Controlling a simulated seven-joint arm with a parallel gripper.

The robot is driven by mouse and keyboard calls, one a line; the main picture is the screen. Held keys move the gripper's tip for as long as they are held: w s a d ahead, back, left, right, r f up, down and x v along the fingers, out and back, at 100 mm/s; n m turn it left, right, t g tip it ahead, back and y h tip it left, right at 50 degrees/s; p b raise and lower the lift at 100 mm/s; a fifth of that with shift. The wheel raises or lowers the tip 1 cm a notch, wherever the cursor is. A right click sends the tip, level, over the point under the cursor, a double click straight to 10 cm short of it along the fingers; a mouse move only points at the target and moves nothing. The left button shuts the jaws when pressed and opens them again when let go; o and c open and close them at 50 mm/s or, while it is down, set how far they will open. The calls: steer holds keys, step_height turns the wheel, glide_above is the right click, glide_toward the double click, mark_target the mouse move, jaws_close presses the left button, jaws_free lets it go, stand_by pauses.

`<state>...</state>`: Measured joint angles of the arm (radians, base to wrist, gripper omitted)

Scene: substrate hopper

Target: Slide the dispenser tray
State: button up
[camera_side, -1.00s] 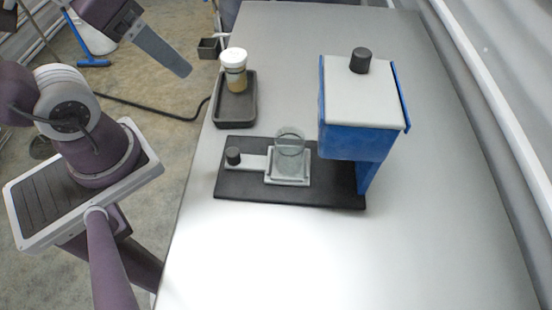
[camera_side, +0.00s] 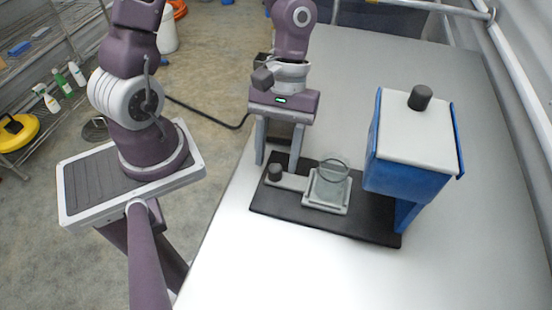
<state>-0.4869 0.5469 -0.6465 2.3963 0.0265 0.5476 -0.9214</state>
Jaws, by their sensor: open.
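The dispenser tray (camera_side: 325,207) is a pale grey sliding plate with a dark knob (camera_side: 274,172) on its left end. It lies on a black base (camera_side: 290,222). A clear glass beaker (camera_side: 330,178) stands on the tray. The blue hopper (camera_side: 405,175), with a pale lid and dark lid knob, stands at the base's right end; the beaker is left of it. My gripper (camera_side: 277,166) points down at the base's back left edge, fingers open and apart. In the picture the knob shows between and just below the fingertips; I cannot tell the exact depth gap.
A dark tray (camera_side: 281,130) behind the base is mostly hidden by my gripper, and the white-capped jar is out of sight. The metal table (camera_side: 400,48) is clear in front and at the back right. A wall and rail run along the right.

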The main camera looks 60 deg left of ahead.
steer(key=shift+x, duration=0.75)
jaws_close()
stand_by(0.9)
